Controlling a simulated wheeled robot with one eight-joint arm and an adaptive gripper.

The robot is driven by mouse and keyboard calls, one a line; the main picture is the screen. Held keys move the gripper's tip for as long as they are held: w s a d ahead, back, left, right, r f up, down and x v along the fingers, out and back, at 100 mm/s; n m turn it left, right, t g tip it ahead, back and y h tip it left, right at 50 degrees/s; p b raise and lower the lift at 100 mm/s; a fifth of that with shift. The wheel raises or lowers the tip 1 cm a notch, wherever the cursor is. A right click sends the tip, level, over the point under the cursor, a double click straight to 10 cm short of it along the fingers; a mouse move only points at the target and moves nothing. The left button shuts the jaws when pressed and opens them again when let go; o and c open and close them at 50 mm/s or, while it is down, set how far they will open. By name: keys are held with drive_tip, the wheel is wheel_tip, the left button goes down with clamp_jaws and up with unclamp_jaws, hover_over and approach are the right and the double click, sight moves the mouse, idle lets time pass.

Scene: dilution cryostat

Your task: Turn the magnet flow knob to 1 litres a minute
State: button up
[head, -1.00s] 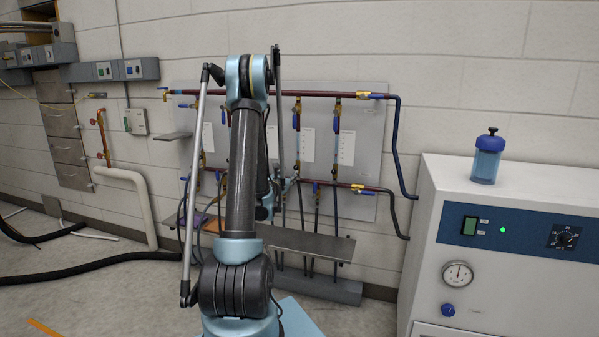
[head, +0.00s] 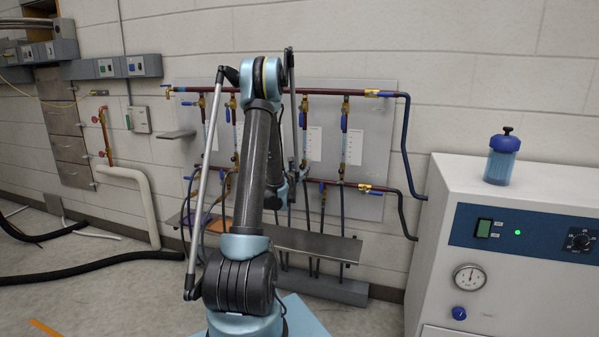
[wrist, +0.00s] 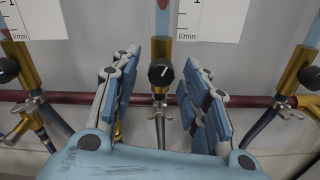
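A black flow knob (wrist: 160,72) with a white pointer mark sits on a brass valve below a flow tube in the wrist view. The pointer is tilted slightly right of straight up. My gripper (wrist: 158,88) is open, with its blue-padded fingers on either side of the knob, apart from it. Scale cards (wrist: 213,18) marked 1 l/min stand beside the tubes; the rest of the scales is cut off. In the head view, several flow tubes hang on the grey panel (head: 372,140), and my arm covers part of them. No name label for the magnet tube is readable.
Neighbouring knobs (wrist: 310,76) sit at the left and right edges of the wrist view. A dark red pipe (wrist: 240,101) runs behind the fingers. A metal shelf (head: 315,243) juts out below the panel. A white cabinet (head: 500,250) stands at the right.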

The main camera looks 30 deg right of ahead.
clamp_jaws()
drive_tip(key=shift+m, duration=0.8)
drive_tip(key=shift+o, duration=1.1)
unclamp_jaws()
drive_tip(key=shift+s+a, duration=0.1)
